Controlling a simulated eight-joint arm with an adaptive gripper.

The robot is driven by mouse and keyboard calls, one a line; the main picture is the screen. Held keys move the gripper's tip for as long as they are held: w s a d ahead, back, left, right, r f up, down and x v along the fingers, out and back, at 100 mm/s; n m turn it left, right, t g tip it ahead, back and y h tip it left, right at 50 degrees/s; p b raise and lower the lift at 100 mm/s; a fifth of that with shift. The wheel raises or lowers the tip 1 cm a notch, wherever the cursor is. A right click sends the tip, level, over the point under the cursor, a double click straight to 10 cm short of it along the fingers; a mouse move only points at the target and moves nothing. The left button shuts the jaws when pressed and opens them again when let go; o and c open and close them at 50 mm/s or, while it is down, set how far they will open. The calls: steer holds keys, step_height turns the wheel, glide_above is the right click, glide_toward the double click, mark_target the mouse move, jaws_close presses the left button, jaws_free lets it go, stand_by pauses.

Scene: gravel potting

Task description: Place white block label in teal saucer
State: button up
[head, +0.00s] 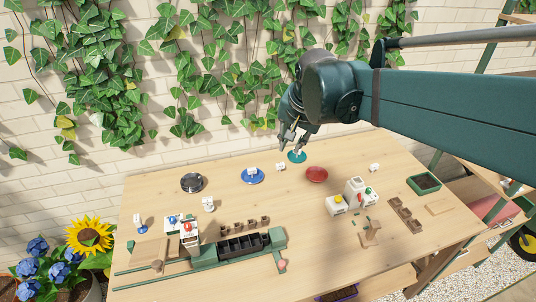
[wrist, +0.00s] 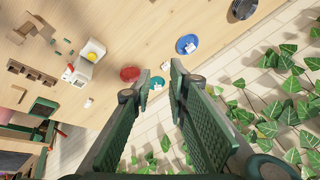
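The teal saucer (head: 300,159) stands near the back edge of the table; it also shows in the wrist view (wrist: 153,80). A small white piece (wrist: 157,87), apparently a white block label, shows on the teal saucer. Another white block label (head: 280,167) is on the bare table just left of the saucer, also in the wrist view (wrist: 166,66). A third (head: 374,167) stands on the table to the right. My gripper (head: 293,143) is above the teal saucer, its fingers spread with nothing between them in the wrist view (wrist: 160,72).
A blue saucer (head: 244,180) with a white label stands to the left, and a red saucer (head: 317,175) to the right. A black round dish (head: 192,183) is farther left. White dispensers (head: 355,187) and a dark tray (head: 242,246) stand nearer the front. An ivy wall is behind.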

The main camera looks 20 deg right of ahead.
steer(key=s+a+f+n, duration=0.1)
steer(key=s+f+n, duration=0.1)
steer(key=s, duration=0.3)
steer(key=s+a+f+n+t, duration=0.1)
steer(key=s+a+f+n, duration=0.1)
steer(key=s, duration=0.4)
steer(key=s+a+f+n+t, duration=0.1)
steer(key=s+f+n, duration=0.1)
steer(key=s+n, duration=0.2)
steer(key=shift+s+a, duration=0.3)
steer(key=shift+s, duration=0.95)
